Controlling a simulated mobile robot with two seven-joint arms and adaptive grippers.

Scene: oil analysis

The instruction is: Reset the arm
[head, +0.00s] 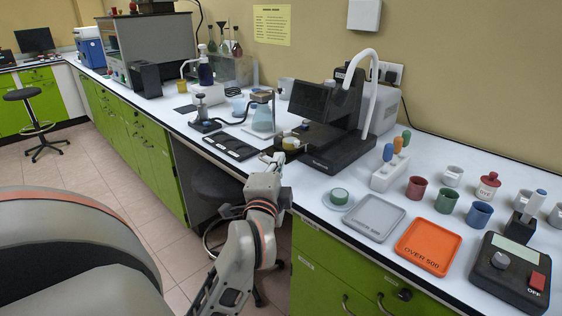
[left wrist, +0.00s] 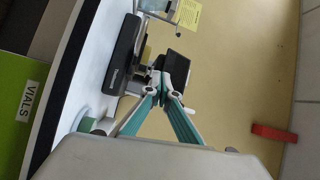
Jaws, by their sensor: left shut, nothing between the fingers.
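My left arm reaches up from the bottom of the head view. Its gripper (head: 273,158) is at the front edge of the white bench, in front of the black analyser (head: 338,125). In the left wrist view the fingers (left wrist: 163,77) come together at their tips, with nothing between them. The gripper is shut and empty. The analyser base also shows in the left wrist view (left wrist: 121,62), tilted by the camera angle. The fingers partly overlap the objects behind them there. My right gripper is not in view.
Right of the gripper are a grey tray (head: 375,216), an orange tray (head: 428,246) marked OVER 500, a small green-topped dish (head: 339,197) and several coloured cups. Left are a black tray (head: 230,146) and a flask (head: 263,118). A stool (head: 215,185) is under the bench gap.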

